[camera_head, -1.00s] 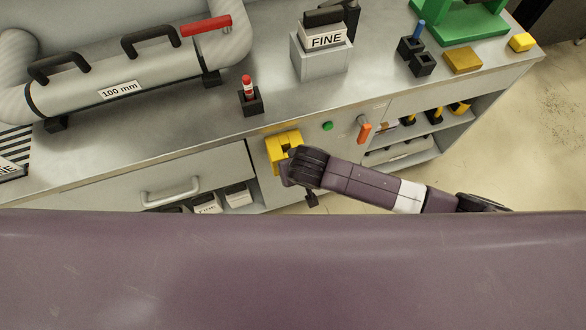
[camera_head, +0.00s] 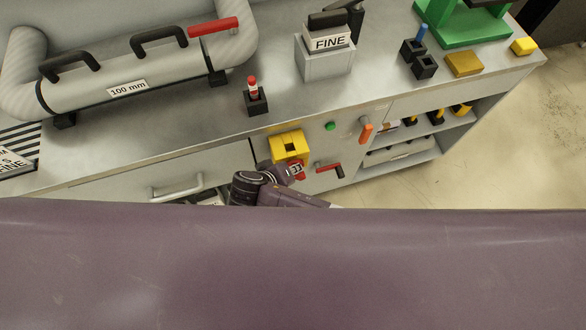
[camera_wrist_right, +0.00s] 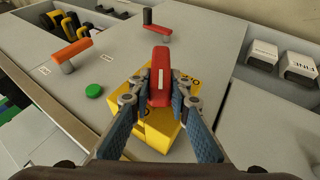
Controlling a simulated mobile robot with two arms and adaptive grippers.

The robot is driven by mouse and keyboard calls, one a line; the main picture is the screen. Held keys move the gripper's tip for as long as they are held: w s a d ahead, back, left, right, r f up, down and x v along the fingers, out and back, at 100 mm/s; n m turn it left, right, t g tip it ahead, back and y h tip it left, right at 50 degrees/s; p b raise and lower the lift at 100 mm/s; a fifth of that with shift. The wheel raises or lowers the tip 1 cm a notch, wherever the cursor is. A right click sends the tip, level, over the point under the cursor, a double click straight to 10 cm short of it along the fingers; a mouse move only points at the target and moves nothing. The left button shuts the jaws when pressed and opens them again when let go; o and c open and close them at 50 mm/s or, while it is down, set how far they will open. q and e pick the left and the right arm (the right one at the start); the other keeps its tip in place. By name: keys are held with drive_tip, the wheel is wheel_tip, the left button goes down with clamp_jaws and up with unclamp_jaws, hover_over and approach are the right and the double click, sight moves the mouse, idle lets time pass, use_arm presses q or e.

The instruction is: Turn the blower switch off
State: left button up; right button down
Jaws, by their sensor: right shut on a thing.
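The blower switch shows as a yellow box (camera_head: 287,144) on the cabinet front in the head view, with a red knob (camera_head: 296,170) low on it. In the right wrist view the red knob (camera_wrist_right: 160,78) has a white mark and stands on the yellow box (camera_wrist_right: 162,132). My right gripper (camera_wrist_right: 160,98) is shut on the red knob, with a finger on either side of it. In the head view my right gripper is partly hidden by its own wrist. My left gripper is not in view.
A green button (camera_head: 330,126), an orange lever (camera_head: 366,130) and a red lever (camera_head: 328,168) with a black end sit close by on the cabinet front. A drawer handle (camera_head: 177,188) is to the left. Boxes (camera_wrist_right: 262,54) lie on an open shelf.

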drive_tip(key=shift+a+h, duration=0.1)
drive_tip(key=shift+h, duration=0.4)
drive_tip(key=c, duration=1.8)
unclamp_jaws()
wheel_tip(320, 180, up, 10)
drive_tip(key=shift+f, duration=0.1)
